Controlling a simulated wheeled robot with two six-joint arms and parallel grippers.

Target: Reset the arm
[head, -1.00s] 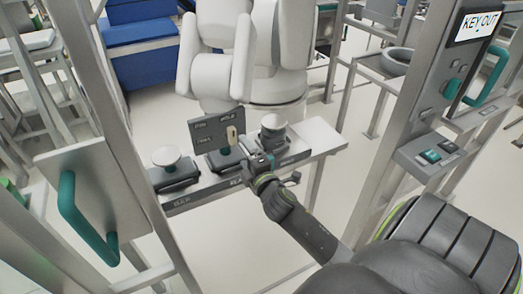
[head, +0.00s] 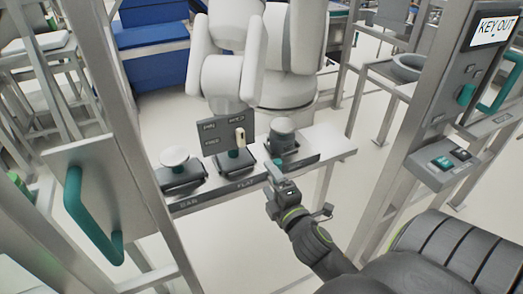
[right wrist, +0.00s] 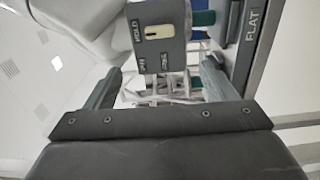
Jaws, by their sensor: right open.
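A large white jointed arm (head: 229,78) stands behind the metal shelf. A dark grey panel (head: 215,137) with a pale lever or knob (head: 240,137) is in front of its lower end. In the right wrist view the panel (right wrist: 175,48) shows the word HOLD and other small labels, with the pale knob (right wrist: 158,32) on its face. My right gripper (head: 274,174) is open and empty, just right of and below the panel, at the shelf's front edge. In the right wrist view the gripper's fingers (right wrist: 160,85) are spread apart, with the panel beyond them. My left gripper is out of view.
The narrow shelf (head: 330,141) carries dark bases with round white tops (head: 174,157). A teal handle (head: 88,222) is at left. Open floor lies below.

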